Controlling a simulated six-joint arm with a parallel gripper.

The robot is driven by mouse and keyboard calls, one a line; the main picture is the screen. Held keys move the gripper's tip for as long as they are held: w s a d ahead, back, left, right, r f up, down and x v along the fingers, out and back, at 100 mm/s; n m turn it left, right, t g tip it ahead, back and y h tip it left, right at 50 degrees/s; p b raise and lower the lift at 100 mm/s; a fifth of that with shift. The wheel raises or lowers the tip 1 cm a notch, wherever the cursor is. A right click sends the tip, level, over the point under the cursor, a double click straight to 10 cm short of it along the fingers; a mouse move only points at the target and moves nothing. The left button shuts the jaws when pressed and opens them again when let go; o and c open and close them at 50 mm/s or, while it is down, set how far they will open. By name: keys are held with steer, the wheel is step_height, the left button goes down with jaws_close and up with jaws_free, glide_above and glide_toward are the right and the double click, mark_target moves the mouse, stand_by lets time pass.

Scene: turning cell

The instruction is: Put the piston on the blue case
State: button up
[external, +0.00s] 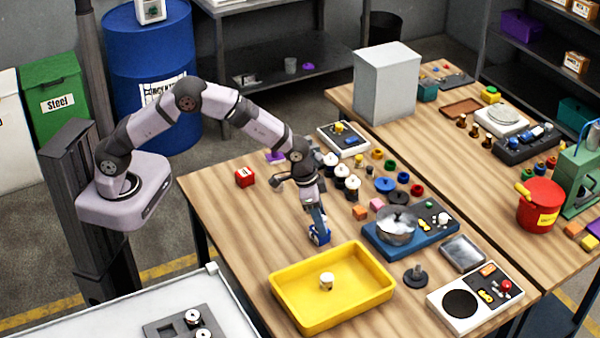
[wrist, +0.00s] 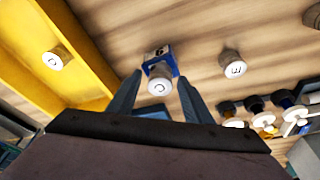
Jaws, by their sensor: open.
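My gripper (external: 318,226) points down over the wooden table, just behind the yellow tray. In the wrist view its open fingers (wrist: 158,98) straddle a white-topped round piston (wrist: 158,84) with a letter on it. In the external view the blue case (external: 320,236) shows at the fingertips, and the piston there is hidden or too small to make out.
The yellow tray (external: 283,290) holds another white-topped piece (external: 327,281). In the wrist view, one more lettered piece (wrist: 232,64) stands on the table to the right. A blue base with a metal pot (external: 397,228) and several black-and-white parts (external: 341,176) stand nearby.

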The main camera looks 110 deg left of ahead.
steer(key=b+v, duration=0.3)
steer(key=v, duration=0.9)
steer(key=shift+s+d+r, duration=0.1)
steer(key=shift+s+d, duration=0.05)
steer(key=s+d+f+m+g, duration=0.1)
steer(key=s+d+f, duration=0.1)
steer(key=s+d, duration=0.3)
steer(key=s+d+f+m+g, duration=0.1)
steer(key=s+d+f, duration=0.2)
steer(key=s, duration=1.1)
steer(key=s+d+f+m, duration=0.1)
steer(key=s+d+f, duration=0.2)
steer(key=s+d, duration=0.3)
steer(key=s, duration=0.3)
steer(key=shift+s+d+f+g+h, duration=0.15)
steer(key=shift+s+d+g+h, duration=0.1)
steer(key=shift+d+g+h, duration=0.15)
